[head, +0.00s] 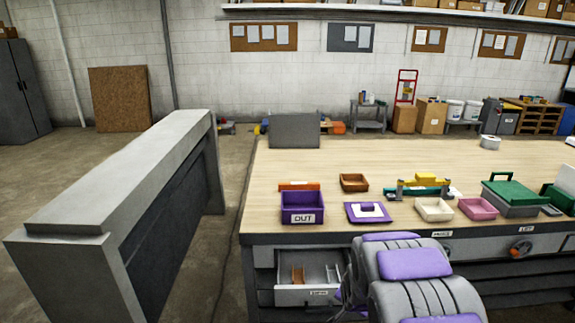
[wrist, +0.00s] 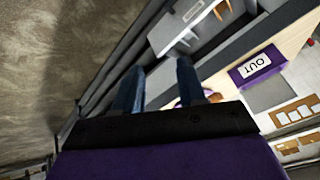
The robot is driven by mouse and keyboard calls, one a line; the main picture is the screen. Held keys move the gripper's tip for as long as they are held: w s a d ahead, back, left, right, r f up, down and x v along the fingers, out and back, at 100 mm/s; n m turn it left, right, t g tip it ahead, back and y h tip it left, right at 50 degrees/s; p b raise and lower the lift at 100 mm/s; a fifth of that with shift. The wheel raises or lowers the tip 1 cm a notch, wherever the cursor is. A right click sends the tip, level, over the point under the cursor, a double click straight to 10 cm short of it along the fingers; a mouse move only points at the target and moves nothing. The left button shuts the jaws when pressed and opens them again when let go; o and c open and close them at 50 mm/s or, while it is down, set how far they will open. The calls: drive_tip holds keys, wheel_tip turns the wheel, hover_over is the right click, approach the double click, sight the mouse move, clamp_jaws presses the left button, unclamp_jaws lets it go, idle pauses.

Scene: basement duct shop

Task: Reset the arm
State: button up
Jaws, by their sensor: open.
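My gripper (wrist: 157,78) shows in the wrist view with its two dark blue fingers apart and nothing between them. In the head view my grey and purple arm is folded low in front of the workbench (head: 275,158), and the fingers cannot be made out there. An open drawer (head: 308,295) sits under the bench's left end, just left of my arm. It holds orange-brown upright pieces. The drawer (wrist: 165,35) also shows beyond the fingertips in the wrist view. The purple OUT bin (head: 302,218) stands on the bench above it and shows in the wrist view (wrist: 258,68).
On the bench are a purple lid (head: 368,219), a brown tray (head: 354,182), a cream tray (head: 434,216), a pink tray (head: 478,215) and a green-lidded box (head: 515,205). A grey barrier (head: 125,190) stands left, with a floor gap (head: 232,235) between it and the bench.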

drive_tip(key=s+a+r+n+g, duration=0.1)
drive_tip(key=s+r, duration=0.5)
drive_tip(key=s, duration=0.8)
drive_tip(key=s+a+r+n+g, duration=0.2)
drive_tip(key=s+r+n+g, duration=0.2)
drive_tip(key=s, duration=1)
drive_tip(key=s+a+r+n+g+y, duration=0.1)
drive_tip(key=s+r+n+g, duration=0.1)
drive_tip(key=s+r, duration=0.6)
drive_tip(key=s+g, duration=0.1)
drive_tip(key=s, duration=0.6)
drive_tip(key=shift+a+g, duration=0.25)
drive_tip(key=shift+g, duration=0.05)
